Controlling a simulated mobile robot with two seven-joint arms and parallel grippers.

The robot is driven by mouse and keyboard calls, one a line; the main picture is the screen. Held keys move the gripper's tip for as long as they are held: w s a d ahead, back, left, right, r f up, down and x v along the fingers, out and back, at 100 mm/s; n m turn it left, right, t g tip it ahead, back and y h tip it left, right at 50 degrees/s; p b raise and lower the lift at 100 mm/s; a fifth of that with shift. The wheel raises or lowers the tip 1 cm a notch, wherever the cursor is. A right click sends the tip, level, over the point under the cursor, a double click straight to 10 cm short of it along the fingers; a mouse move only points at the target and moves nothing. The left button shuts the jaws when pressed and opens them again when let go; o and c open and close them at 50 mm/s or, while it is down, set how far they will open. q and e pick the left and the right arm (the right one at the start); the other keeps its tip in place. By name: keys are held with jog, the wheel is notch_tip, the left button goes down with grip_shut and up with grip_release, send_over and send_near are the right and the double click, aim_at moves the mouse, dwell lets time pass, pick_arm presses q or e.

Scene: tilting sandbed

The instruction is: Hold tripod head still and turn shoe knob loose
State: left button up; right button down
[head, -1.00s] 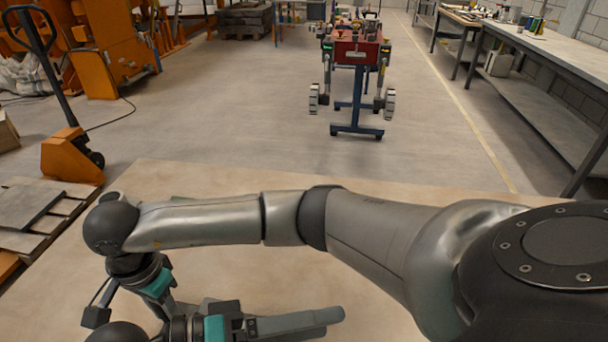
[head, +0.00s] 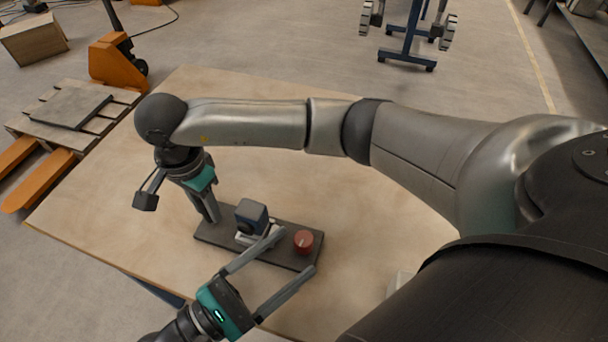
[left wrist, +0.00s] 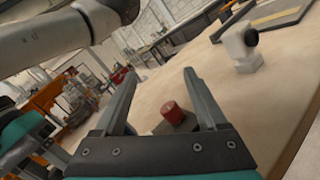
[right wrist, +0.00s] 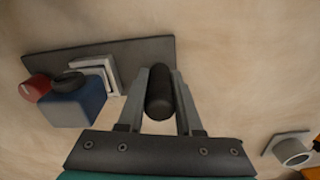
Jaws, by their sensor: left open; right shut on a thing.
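The tripod head is a dark base plate (head: 213,236) on the wooden table, with a blue-grey block (head: 252,213), a pale bracket and a red knob (head: 304,240) at its right end. My right gripper (head: 212,218) is shut on a black upright handle (right wrist: 159,95) at the plate's other end; the handle is mostly hidden in the head view. My left gripper (head: 297,250) is open and empty, its fingertips near the red knob. In the left wrist view the knob (left wrist: 172,112) lies between the spread fingers, apart from both.
The wooden table (head: 110,205) is mostly bare around the plate. A white fitting with a dark knob (left wrist: 240,45) stands apart in the left wrist view. A pallet (head: 75,108) and an orange pallet jack (head: 115,60) stand beyond the table.

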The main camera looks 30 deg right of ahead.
aim_at(297, 246)
pick_arm(q)
jog(key=a+f+n+t, duration=0.1)
jog(key=f+n, duration=0.1)
jog(key=n, duration=0.1)
jog(key=a+f+n+t+y, duration=0.1)
jog(key=a+f+n+t, duration=0.1)
jog(key=n, duration=0.1)
jog(key=a+f+n+t+y, duration=0.1)
jog(key=a+f+n, duration=0.1)
jog(key=shift+a+f+n+t, duration=0.1)
jog(key=shift+f+n+t, duration=0.05)
jog(key=shift+n+t, duration=0.2)
jog(key=x, duration=1.1)
jog(key=shift+w+d+f, duration=0.15)
jog(key=shift+d+f, duration=0.15)
jog(key=shift+d, duration=0.1)
grip_shut()
